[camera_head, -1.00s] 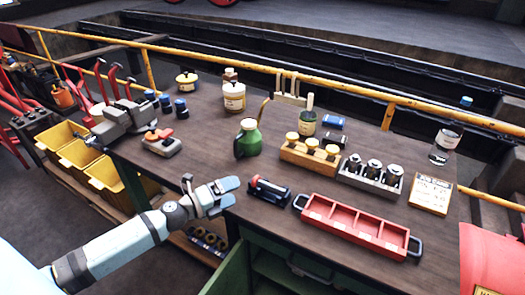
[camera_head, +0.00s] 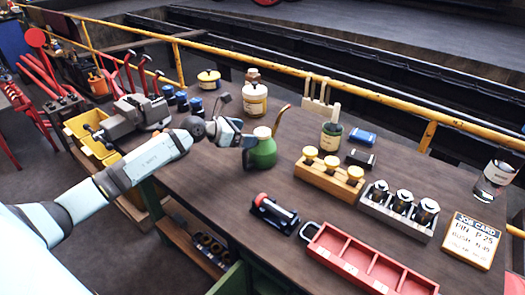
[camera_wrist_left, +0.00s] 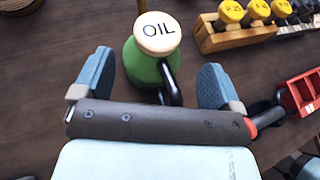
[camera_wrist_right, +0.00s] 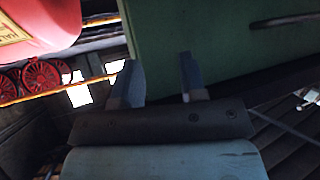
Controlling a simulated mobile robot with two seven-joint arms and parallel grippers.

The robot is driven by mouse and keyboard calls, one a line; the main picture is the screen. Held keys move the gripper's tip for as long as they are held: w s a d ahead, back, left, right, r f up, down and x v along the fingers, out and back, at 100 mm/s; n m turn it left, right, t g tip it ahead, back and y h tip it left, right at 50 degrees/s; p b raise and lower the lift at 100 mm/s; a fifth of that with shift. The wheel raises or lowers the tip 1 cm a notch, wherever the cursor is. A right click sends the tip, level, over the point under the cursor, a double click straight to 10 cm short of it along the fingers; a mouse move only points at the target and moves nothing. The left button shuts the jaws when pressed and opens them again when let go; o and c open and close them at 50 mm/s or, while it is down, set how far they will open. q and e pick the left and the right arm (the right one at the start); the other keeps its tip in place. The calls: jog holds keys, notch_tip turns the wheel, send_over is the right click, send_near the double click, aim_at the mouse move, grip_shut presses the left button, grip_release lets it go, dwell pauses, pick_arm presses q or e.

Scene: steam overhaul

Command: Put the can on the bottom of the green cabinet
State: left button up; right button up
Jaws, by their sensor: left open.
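The can is a green oil can (camera_head: 262,150) with a cream lid, standing upright on the workbench. In the left wrist view the can (camera_wrist_left: 152,70) has its lid marked OIL and its dark handle towards me. My left gripper (camera_head: 243,140) is at the can's left side in the head view. Its fingers (camera_wrist_left: 158,78) are open and spread on either side of the can, which lies slightly ahead. The green cabinet (camera_head: 232,280) shows only partly under the bench front. My right gripper (camera_wrist_right: 160,78) is apart-fingered and empty before a green panel (camera_wrist_right: 215,35); it is outside the head view.
On the bench (camera_head: 215,170), a red tray (camera_head: 345,258), a dark red-topped tool (camera_head: 274,212), a wooden rack with yellow caps (camera_head: 330,178) and a jar rack (camera_head: 398,210) stand right of the can. Yellow bins (camera_head: 90,125) are at left.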

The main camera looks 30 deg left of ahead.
aim_at(259, 132)
pick_arm(q)
jog(key=x, duration=0.5)
jog(key=shift+w+p, duration=0.3)
jog(key=shift+w, duration=0.15)
jog(key=shift+s, duration=0.1)
grip_shut()
